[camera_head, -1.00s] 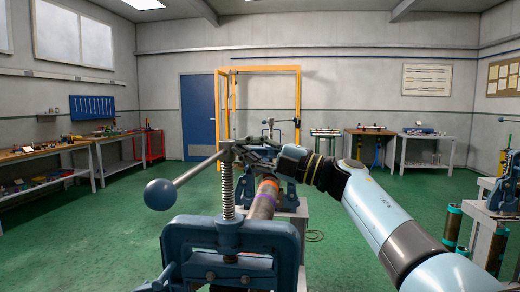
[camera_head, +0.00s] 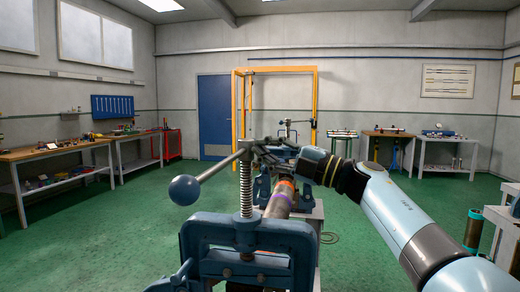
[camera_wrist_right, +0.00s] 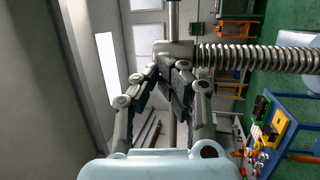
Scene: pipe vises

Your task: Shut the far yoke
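The near vise (camera_head: 250,236) is blue and fills the lower middle of the head view. Its upright screw (camera_head: 246,190) carries a slanting handle bar (camera_head: 215,168) with a blue ball at the near left end. My right gripper (camera_head: 264,153) is at the screw's top, just right of the hub. In the right wrist view my right gripper's fingers (camera_wrist_right: 168,72) close in on the bar beside the hub (camera_wrist_right: 174,48) and look shut on it. A pipe (camera_head: 280,200) runs back to a blue far vise (camera_head: 263,188), whose yoke is mostly hidden. My left gripper is out of view.
A yellow frame (camera_head: 315,100) stands behind the vises. Workbenches line the left side (camera_head: 60,152) and the back right (camera_head: 450,139). Upright pipes (camera_head: 473,229) stand at the right. Green floor is open on the left.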

